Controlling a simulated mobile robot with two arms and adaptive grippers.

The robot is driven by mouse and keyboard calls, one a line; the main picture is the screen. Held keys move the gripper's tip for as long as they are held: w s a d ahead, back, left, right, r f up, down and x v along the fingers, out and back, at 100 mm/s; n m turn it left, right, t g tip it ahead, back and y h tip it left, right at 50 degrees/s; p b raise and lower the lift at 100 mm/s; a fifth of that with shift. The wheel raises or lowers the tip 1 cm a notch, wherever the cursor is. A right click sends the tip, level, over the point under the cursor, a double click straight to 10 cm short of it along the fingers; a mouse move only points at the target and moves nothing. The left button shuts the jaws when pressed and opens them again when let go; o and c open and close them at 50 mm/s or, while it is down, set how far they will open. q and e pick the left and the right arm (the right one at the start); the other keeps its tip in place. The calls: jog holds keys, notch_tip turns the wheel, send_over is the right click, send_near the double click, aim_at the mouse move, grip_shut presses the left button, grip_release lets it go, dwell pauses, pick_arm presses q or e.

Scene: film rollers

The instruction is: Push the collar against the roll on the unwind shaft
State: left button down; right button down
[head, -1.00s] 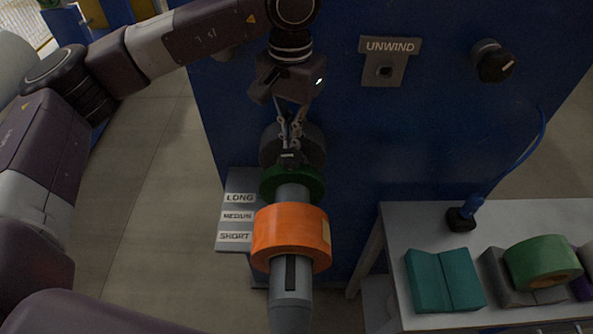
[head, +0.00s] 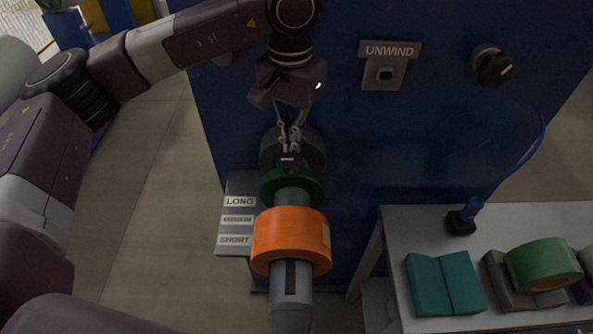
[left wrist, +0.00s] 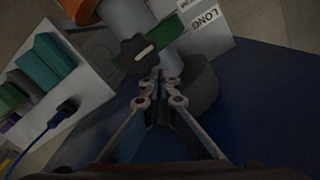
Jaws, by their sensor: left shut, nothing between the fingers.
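The green collar (head: 306,190) sits around the grey unwind shaft (head: 291,310), with a dark knob (head: 289,162) on top. The orange roll (head: 291,240) is on the same shaft, nearer to me; a short stretch of bare shaft separates them. My left gripper (head: 290,148) is shut and empty, pointing down right behind the knob on the machine side. In the left wrist view its fingertips (left wrist: 158,78) are close to the knob (left wrist: 137,53); I cannot tell whether they touch. The green collar (left wrist: 168,36) shows beyond. My right gripper is not in view.
A dark round hub (head: 270,148) is behind the collar, against the blue machine panel (head: 440,140). A plate labelled LONG, MEDIUM and SHORT (head: 232,190) is left of the shaft. The table (head: 410,225) at right holds teal blocks (head: 443,284) and a green roll (head: 543,263).

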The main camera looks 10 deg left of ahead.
aim_at(291, 164)
pick_arm(q)
jog(key=shift+s, duration=0.3)
jog(key=shift+s+d+b, duration=0.2)
jog(key=shift+s+b, duration=0.2)
jog(key=shift+s, duration=0.35)
jog(key=shift+s+d+b, duration=0.15)
jog(key=shift+s+b, duration=0.25)
jog(key=shift+s, duration=0.65)
jog(key=shift+s+d+b, duration=0.15)
jog(key=shift+s+b, duration=0.25)
jog(key=shift+s, duration=0.25)
jog(key=shift+s+d+b, duration=0.15)
jog(key=shift+s+b, duration=0.2)
jog(key=shift+s, duration=0.25)
jog(key=shift+w, duration=0.1)
jog(key=shift+w+a, duration=0.15)
jog(key=shift+w, duration=0.5)
jog(key=shift+r+p, duration=2.2)
jog(key=shift+r, duration=2.4)
